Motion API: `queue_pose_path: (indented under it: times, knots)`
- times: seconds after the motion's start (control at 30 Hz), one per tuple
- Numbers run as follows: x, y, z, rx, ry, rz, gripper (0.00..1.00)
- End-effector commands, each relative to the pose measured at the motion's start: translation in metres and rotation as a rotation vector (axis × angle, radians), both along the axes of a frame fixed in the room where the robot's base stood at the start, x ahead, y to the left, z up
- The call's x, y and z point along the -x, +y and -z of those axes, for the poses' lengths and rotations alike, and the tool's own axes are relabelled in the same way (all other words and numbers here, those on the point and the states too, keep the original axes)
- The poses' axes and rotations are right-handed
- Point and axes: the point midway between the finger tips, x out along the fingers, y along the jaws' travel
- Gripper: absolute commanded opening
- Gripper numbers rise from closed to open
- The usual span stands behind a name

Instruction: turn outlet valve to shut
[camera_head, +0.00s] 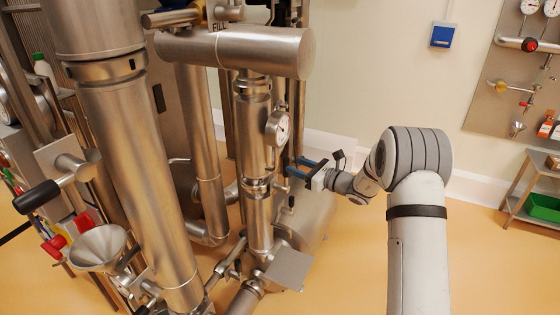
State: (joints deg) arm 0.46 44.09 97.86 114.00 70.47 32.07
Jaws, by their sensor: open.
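My gripper (293,170) reaches in from the right, with its blue fingers pointing left at the slim steel column (259,222). It is open, and nothing shows between the fingers. The fingers overlap the pipework behind the column in the picture; I cannot tell whether they touch anything. Which fitting is the outlet valve is not clear. A lever with a black grip (38,197) sticks out at the left of the large steel column (140,170). A smaller fitting (234,258) sits on the low pipe near the floor.
A round gauge (277,128) sits on the slim column beside my gripper. A thick horizontal steel cylinder (240,50) lies above. A steel funnel (98,247) stands at lower left. A shelf with a green bin (543,208) is at far right. Open floor lies beyond my arm.

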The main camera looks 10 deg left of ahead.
Motion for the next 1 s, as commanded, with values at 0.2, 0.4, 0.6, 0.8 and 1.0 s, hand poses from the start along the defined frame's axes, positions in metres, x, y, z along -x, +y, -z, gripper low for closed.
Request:
queue_pose_path:
  times: [0.2, 0.4, 0.6, 0.8, 1.0]
  knots:
    - [-0.018, 0.008, 0.007, -0.047, 0.02, 0.035, 0.42]
    - [-0.035, 0.036, 0.007, -0.044, 0.019, 0.034, 0.42]
    - [-0.049, 0.057, 0.007, -0.044, 0.019, 0.034, 0.42]
    - [-0.053, 0.064, 0.007, -0.044, 0.018, 0.034, 0.42]
    - [-0.053, 0.064, 0.007, -0.044, 0.018, 0.034, 0.41]
